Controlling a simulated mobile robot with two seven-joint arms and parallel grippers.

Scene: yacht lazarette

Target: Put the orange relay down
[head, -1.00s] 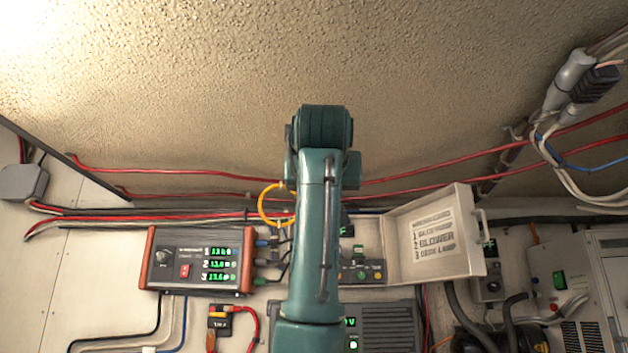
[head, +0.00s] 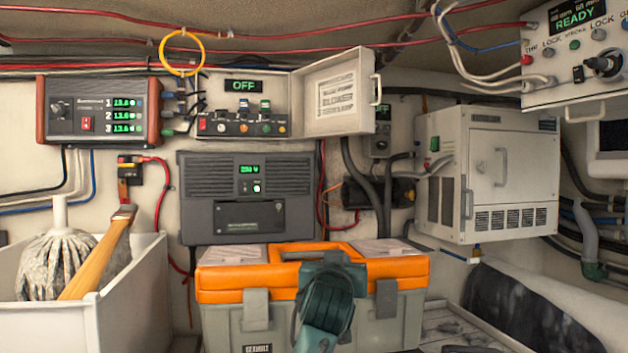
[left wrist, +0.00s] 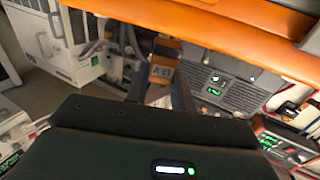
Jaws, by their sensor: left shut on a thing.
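The orange relay (left wrist: 165,62) shows in the left wrist view, a small orange and grey block with dark lettering. My left gripper (left wrist: 162,82) is shut on it, with dark fingers on either side. Part of the relay is hidden behind the fingers and the gripper body. In the head view a teal arm part of mine stands before the toolbox; the relay and the gripper tips cannot be made out there. My right gripper is in neither view.
An orange-lidded toolbox (head: 225,284) stands at the front centre. A white bin (head: 130,300) with a mop is at left. An open-lidded switch box (head: 243,128) reads OFF above a grey inverter (head: 215,195). A white locker (head: 460,165) is at right.

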